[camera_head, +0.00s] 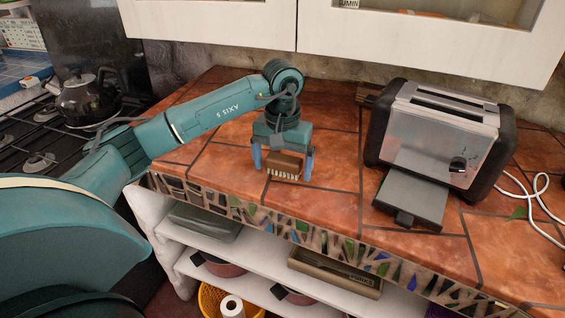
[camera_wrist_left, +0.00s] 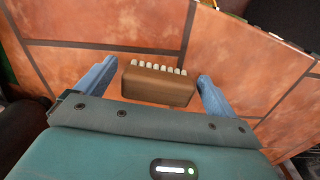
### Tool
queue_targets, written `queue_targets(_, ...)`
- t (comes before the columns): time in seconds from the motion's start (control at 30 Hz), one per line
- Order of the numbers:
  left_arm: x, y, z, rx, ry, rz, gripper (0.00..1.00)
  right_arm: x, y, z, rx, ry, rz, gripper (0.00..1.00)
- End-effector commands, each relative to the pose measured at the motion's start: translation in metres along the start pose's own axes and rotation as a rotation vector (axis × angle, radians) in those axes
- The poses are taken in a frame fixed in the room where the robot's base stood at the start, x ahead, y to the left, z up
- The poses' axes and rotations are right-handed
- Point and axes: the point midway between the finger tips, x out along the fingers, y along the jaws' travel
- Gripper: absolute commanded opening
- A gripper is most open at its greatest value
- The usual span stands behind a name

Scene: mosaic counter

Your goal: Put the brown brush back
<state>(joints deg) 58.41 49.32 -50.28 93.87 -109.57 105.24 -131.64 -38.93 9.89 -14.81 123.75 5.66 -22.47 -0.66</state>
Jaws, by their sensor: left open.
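The brown brush (camera_head: 285,163) is a small block with a row of pale bristles along one side. It appears to lie on the tiled counter (camera_head: 225,160), near its front edge. My left gripper (camera_head: 283,169) is open over it, with one blue finger on each side. In the left wrist view the brush (camera_wrist_left: 158,86) sits between the two open fingers (camera_wrist_left: 154,86), with visible gaps on both sides. My right gripper is not in view.
A silver and black toaster (camera_head: 440,130) stands on the right of the counter, its grey tray (camera_head: 411,198) sticking out in front. A white cord lies beyond it. Shelves below hold a wooden box (camera_head: 335,272). A kettle (camera_head: 85,98) stands on the stove at left.

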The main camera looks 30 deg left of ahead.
Motion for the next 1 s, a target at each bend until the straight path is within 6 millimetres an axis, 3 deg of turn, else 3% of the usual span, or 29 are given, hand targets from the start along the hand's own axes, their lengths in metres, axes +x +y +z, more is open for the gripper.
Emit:
queue_targets(0.53, -0.106, 0.0, -0.001, -0.001, 0.004, 0.001, 0.94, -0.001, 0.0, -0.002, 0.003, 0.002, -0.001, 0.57)
queue_targets(0.7, -0.119, 0.0, -0.001, -0.001, 0.002, 0.001, 0.94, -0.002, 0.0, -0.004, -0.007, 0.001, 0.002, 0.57)
queue_targets(1.0, -0.12, 0.0, 0.0, 0.0, 0.0, 0.001, 0.94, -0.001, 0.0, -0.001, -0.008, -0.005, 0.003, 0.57)
